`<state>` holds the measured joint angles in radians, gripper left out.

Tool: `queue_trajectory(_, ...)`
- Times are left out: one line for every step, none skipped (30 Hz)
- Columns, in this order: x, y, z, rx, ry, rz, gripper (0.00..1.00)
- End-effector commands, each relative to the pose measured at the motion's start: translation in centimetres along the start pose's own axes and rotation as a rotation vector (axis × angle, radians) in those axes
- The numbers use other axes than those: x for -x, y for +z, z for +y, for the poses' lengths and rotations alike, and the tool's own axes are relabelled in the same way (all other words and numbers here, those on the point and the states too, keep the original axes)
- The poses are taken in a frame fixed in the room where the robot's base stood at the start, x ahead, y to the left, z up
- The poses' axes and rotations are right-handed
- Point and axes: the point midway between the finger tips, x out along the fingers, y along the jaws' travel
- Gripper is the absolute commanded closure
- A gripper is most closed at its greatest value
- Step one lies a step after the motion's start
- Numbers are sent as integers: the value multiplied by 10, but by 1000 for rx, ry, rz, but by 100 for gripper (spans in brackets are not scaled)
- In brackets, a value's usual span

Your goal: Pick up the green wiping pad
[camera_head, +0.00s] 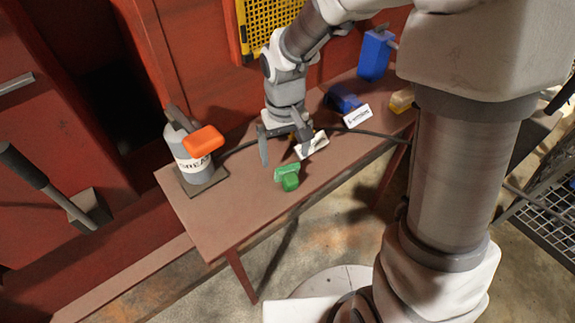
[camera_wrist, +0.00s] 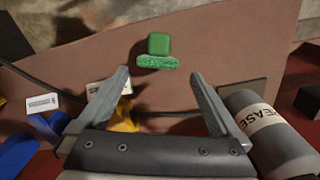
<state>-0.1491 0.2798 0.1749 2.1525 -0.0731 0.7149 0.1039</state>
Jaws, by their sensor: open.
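The green wiping pad (camera_head: 288,176) lies on the brown bench near its front edge. It has a blocky top and a wider, rough-looking lower part. In the wrist view the green wiping pad (camera_wrist: 157,52) shows beyond my fingertips, roughly centred between them. My gripper (camera_head: 285,150) is over the bench behind the pad, fingers pointing down, apart from it. In the wrist view my gripper (camera_wrist: 158,76) is open, with nothing held between its fingers.
A grey grease canister (camera_head: 187,150) with an orange block (camera_head: 203,141) beside its top stands at the bench's left end. A white card (camera_head: 313,144), a labelled blue item (camera_head: 343,99) and a yellow item (camera_head: 401,100) lie to the right. A black cable crosses the brown bench (camera_head: 225,220).

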Motion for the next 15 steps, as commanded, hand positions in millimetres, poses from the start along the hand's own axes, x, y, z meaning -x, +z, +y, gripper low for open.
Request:
queue_trajectory(-7,1,0,0,0,-3,0)
queue_trajectory(-8,1,0,0,0,-2,0)
queue_trajectory(-10,0,0,0,0,-1,0)
queue_trajectory(-11,0,0,0,0,0,0)
queue_trajectory(-12,1,0,0,0,0,0)
queue_trajectory(-15,1,0,0,0,0,0)
queue_trajectory(-18,2,1,0,0,-1,0)
queue_trajectory(-22,4,1,0,0,-2,0)
queue_trajectory(-29,6,2,0,0,-3,0)
queue_trajectory(-34,8,3,1,0,-4,0)
queue_trajectory(-39,10,4,1,1,-4,0)
queue_trajectory(-44,11,4,1,1,-3,0)
queue_trajectory(-49,12,4,1,0,-4,0)
queue_trajectory(-53,11,4,1,0,-3,0)
queue_trajectory(-57,11,4,1,0,-3,0)
